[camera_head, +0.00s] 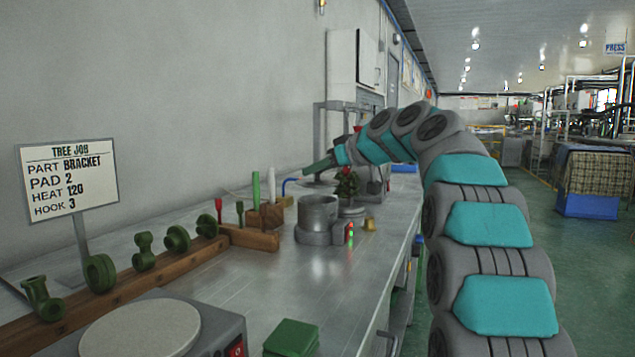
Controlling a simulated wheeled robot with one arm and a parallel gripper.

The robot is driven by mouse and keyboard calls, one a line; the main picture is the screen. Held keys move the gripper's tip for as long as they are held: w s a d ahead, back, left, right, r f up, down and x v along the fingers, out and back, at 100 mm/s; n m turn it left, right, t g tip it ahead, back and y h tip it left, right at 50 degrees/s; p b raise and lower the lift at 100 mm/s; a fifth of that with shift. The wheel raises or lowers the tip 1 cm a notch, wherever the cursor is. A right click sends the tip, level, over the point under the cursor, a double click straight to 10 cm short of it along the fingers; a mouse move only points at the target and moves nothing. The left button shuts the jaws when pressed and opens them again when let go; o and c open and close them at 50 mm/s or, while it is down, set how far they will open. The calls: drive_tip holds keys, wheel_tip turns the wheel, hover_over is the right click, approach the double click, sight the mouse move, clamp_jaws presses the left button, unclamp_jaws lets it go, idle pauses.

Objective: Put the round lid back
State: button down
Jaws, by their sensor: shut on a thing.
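My gripper (318,168) is at the end of my arm, small and far along the bench, above and behind the grey pot. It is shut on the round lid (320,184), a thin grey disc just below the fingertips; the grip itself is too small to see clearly. The grey cylindrical pot (319,214) stands upright on the bench with its top uncovered. It has a side block with small red and green lights (350,233). The lid appears just above and behind the pot's rim in the picture, apart from it.
A metal bench (290,285) runs along the wall. Green parts (143,250) stand on a wooden rail at left. Wax sticks (256,190), a small dark tree (347,184) and a brass piece (369,224) surround the pot. A hotplate (140,330) and green pad (292,337) are in front.

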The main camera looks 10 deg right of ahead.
sight(322, 180)
drive_tip(key=shift+f, duration=1.65)
drive_tip(key=shift+f+b, duration=0.3)
drive_tip(key=shift+b, duration=0.15)
drive_tip(key=c, duration=0.6)
unclamp_jaws()
drive_tip(key=shift+r, duration=0.1)
drive_tip(key=shift+r+p, duration=0.25)
drive_tip(key=shift+p, duration=0.2)
drive_tip(key=b+v, duration=0.1)
drive_tip(key=v, duration=1.1)
drive_tip(key=shift+b, duration=0.4)
